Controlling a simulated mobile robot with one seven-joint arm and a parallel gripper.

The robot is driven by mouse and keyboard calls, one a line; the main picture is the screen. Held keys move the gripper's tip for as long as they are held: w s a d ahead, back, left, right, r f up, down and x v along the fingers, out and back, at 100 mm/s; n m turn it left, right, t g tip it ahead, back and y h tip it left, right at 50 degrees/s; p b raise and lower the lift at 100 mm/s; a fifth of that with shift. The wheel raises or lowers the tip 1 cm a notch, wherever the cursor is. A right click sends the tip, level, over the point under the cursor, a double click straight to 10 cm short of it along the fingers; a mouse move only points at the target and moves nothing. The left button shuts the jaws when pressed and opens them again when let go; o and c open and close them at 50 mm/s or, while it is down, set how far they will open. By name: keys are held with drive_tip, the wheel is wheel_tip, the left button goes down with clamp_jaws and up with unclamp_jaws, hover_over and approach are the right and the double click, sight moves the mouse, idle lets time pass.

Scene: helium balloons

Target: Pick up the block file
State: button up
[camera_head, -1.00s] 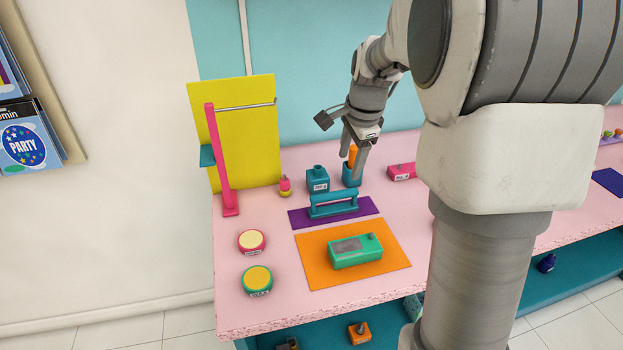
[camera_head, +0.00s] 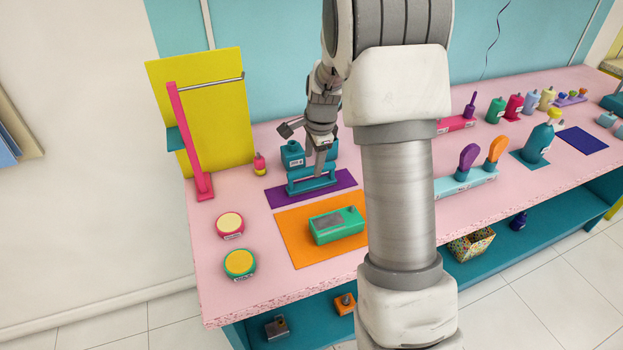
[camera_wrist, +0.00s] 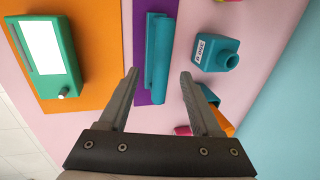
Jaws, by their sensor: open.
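A teal block with a raised bar handle, which I take for the block file (camera_head: 312,184), lies on a purple mat (camera_head: 338,182). In the wrist view the teal block file (camera_wrist: 160,50) runs up the picture, its near end between the fingertips. My gripper (camera_head: 320,170) points down right at the handle, with its fingers spread. In the wrist view my gripper (camera_wrist: 159,74) is open with nothing held, one fingertip on each side of the bar's line. I cannot tell whether the fingers touch it. The arm partly hides the area behind it.
A teal bottle (camera_wrist: 215,53) stands close to the right finger in the wrist view, near a teal cup with an orange item (camera_wrist: 222,122). A green device (camera_head: 337,225) lies on an orange mat (camera_head: 290,230) in front. A yellow board (camera_head: 215,120) stands left.

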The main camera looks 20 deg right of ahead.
sight(310, 169)
drive_tip(key=shift+x, duration=3)
drive_tip(key=shift+w+a+r, duration=0.1)
drive_tip(key=shift+a, duration=0.05)
clamp_jaws()
